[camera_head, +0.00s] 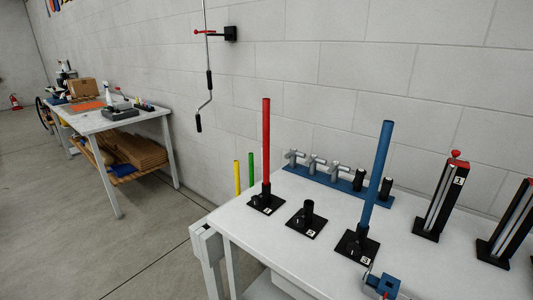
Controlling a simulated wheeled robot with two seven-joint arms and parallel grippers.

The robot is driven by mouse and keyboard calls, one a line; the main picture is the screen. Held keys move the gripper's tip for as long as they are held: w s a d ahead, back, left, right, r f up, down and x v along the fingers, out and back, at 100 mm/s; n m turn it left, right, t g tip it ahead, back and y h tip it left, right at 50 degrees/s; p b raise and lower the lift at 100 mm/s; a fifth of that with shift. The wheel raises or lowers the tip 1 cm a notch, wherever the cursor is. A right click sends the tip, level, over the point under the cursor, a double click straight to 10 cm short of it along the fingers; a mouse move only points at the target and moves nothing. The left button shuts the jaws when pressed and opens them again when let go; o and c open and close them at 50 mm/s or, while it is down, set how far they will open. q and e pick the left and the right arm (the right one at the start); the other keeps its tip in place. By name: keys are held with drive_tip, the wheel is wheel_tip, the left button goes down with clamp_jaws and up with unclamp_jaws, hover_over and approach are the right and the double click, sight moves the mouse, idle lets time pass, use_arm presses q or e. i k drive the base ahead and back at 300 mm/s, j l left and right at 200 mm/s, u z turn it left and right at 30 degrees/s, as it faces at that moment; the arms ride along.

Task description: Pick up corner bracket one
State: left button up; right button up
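No part is clearly marked as corner bracket one. Several grey metal fittings (313,164) stand in a row on a blue rack (334,184) at the back of the white table (290,255); I cannot tell whether they are the corner brackets. A black holder (440,198) with silver rails, a red knob and a white number label stands upright at the right. Another black holder (505,225) beside it is cut off by the picture edge. Neither of my grippers is in view.
A red tube (266,140) and a blue tube (379,175) stand upright in black bases, with an empty black base (306,220) between them. A blue device (383,285) sits at the front edge. A second table (110,120) with tools stands at far left; floor between is clear.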

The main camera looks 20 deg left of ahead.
sight(294, 152)
drive_tip(key=i+j+z, duration=0.3)
drive_tip(key=j, duration=0.25)
drive_tip(key=j+z, duration=0.3)
drive_tip(key=j, duration=0.2)
drive_tip(key=i+j+z, duration=0.1)
drive_tip(key=j+z, duration=0.2)
drive_tip(key=j, duration=0.35)
drive_tip(key=j+z, duration=0.3)
drive_tip(key=j, duration=0.3)
drive_tip(key=j+z, duration=0.3)
drive_tip(key=j, duration=0.3)
drive_tip(key=k+j+z, duration=0.15)
drive_tip(key=j+z, duration=0.15)
drive_tip(key=j, duration=0.3)
drive_tip(key=k+j+z, duration=0.15)
drive_tip(key=j+z, duration=0.15)
drive_tip(key=j, duration=0.25)
drive_tip(key=k+j+z, duration=0.3)
drive_tip(key=j, duration=0.25)
drive_tip(key=i, duration=0.05)
